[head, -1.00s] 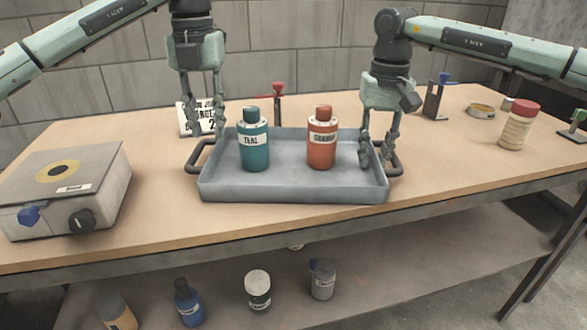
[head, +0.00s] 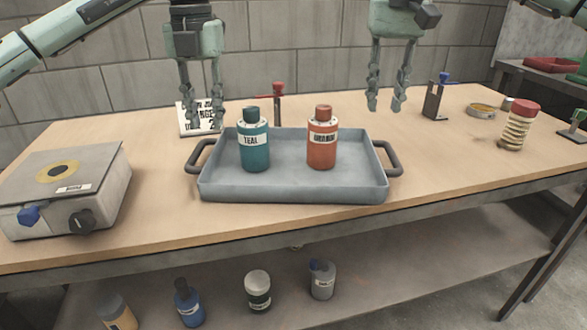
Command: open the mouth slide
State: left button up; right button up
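No part that I can clearly make out as a mouth slide shows. A grey box (head: 105,185) at the left has a yellow ring (head: 57,172) on top, with a blue knob (head: 29,216) and a black knob (head: 82,222) in front. A pale ribbed jar (head: 514,130) with a red lid stands at the right. My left gripper (head: 204,122) hangs open and empty behind the tray's back left, in front of a sign.
A grey tray (head: 290,190) with two handles holds a teal bottle (head: 254,142) and an orange bottle (head: 322,140), both upright. A red-topped stand (head: 278,100) and a blue-topped bracket (head: 436,100) stand behind. Several containers sit on the lower shelf (head: 400,262).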

aim_at(28, 216)
jog(key=k, duration=2)
